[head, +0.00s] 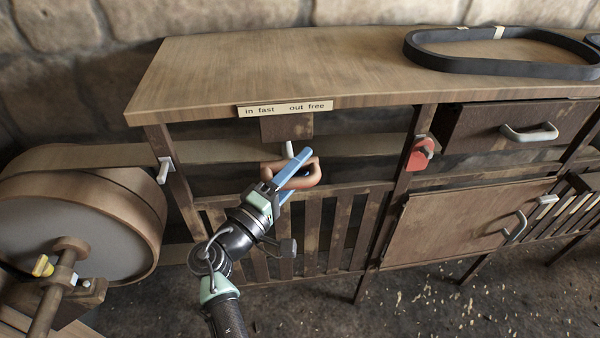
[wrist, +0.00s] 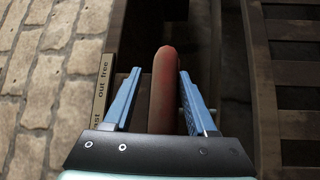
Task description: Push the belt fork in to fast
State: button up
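The belt fork's handle is a reddish-brown loop (head: 312,172) under the bench top, below a label strip (head: 286,109) reading "in fast" on the left and "out free" on the right. A wooden block (head: 286,127) and a short pale rod (head: 289,149) show above the handle. My gripper (head: 293,173) is at the handle with its blue fingers around it. In the wrist view the handle's bar (wrist: 162,88) stands between the two spread fingers (wrist: 156,95), with gaps visible on both sides. The far part of the fork is hidden.
A flat belt (head: 225,154) runs from a large wooden drum (head: 80,220) at left behind the bench posts. A red part (head: 420,153) sits on the right post. A drawer (head: 520,126) and a cabinet door (head: 465,222) are at right. A slatted rail (head: 330,235) lies below the handle.

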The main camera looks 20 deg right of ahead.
dwell(0.3)
jog(key=shift+f, duration=0.1)
jog(key=shift+s+a+f, duration=0.1)
jog(key=shift+s+a, duration=0.05)
jog(key=shift+a, duration=0.1)
jog(key=v, duration=1.2)
jog(key=shift+a+b, duration=0.15)
jog(key=shift+b, duration=0.2)
